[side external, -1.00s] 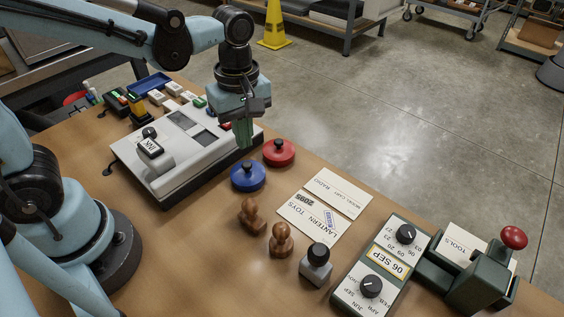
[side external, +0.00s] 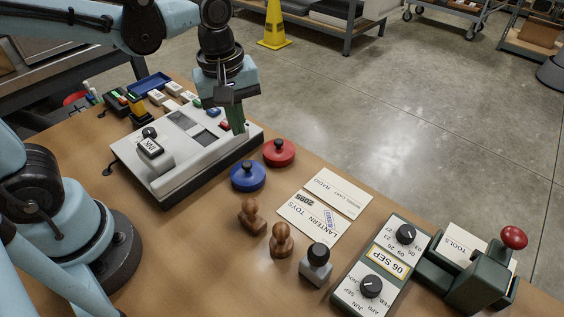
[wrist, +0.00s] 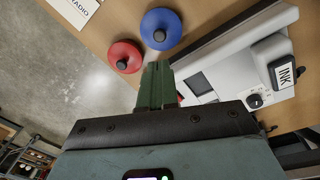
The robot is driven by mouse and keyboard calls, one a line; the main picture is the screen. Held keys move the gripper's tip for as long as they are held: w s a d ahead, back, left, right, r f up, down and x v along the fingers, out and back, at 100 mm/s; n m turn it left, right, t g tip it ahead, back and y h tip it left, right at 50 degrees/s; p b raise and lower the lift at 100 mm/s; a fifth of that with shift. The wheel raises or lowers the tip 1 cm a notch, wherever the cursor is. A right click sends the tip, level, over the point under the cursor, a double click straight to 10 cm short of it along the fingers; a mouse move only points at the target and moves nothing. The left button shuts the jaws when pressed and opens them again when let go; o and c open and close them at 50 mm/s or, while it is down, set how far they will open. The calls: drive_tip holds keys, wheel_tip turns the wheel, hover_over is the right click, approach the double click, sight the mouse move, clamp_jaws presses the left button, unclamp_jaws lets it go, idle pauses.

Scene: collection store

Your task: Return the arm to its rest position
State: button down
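My gripper (side external: 238,130) is in the air over the right end of the pale grey machine (side external: 165,186) in the side view. Its green fingers look closed together, with nothing visible between them. In the wrist view the finger pair (wrist: 157,70) also looks shut and empty. The blue round pad (side external: 248,178) and red round pad (side external: 279,152) sit on the table in front of the gripper, apart from it.
Two wooden stamps (side external: 281,241), a black-knobbed stamp (side external: 316,265) and paper cards (side external: 338,193) lie on the table. A date box (side external: 378,268) and a red-knobbed press (side external: 478,280) stand at the right. Small blocks and a blue tray (side external: 148,83) are at the back left.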

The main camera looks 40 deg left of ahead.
drive_tip(key=a+m+t, duration=0.1)
drive_tip(key=m+t, duration=0.1)
drive_tip(key=m, duration=0.2)
drive_tip(key=s+a+r+m+t, duration=0.1)
drive_tip(key=a+m+t, duration=0.1)
drive_tip(key=m, duration=0.2)
drive_tip(key=s+a+m+t, duration=0.1)
drive_tip(key=a+m+t, duration=0.1)
drive_tip(key=m, duration=0.2)
drive_tip(key=shift+a+r, duration=0.1)
drive_tip(key=shift+r, duration=0.1)
